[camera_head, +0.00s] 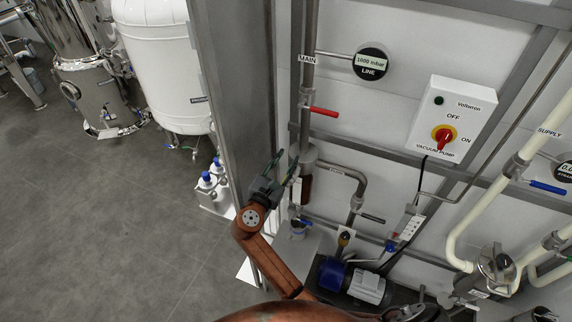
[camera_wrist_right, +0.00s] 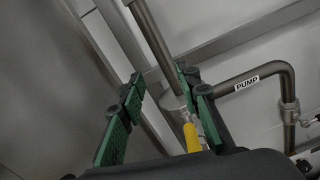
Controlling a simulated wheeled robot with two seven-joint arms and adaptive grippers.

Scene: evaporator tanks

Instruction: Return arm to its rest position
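My right arm (camera_head: 268,258), orange-brown, reaches up from the bottom of the head view. Its gripper (camera_head: 283,164) is open and empty, with dark green fingers spread apart, in front of the vertical main pipe beside the grey column. In the right wrist view the two green fingers (camera_wrist_right: 158,110) stand apart, with a pipe and a yellow piece (camera_wrist_right: 192,137) showing between them. I cannot tell how close the fingers are to the pipe. My left gripper is not in view.
A red valve handle (camera_head: 323,111) sticks out to the right from the main pipe. A switch box (camera_head: 452,118) is on the wall. A pump (camera_head: 350,283) stands at the bottom. The grey column (camera_head: 235,90) is at the gripper's left. Open floor (camera_head: 110,220) lies left.

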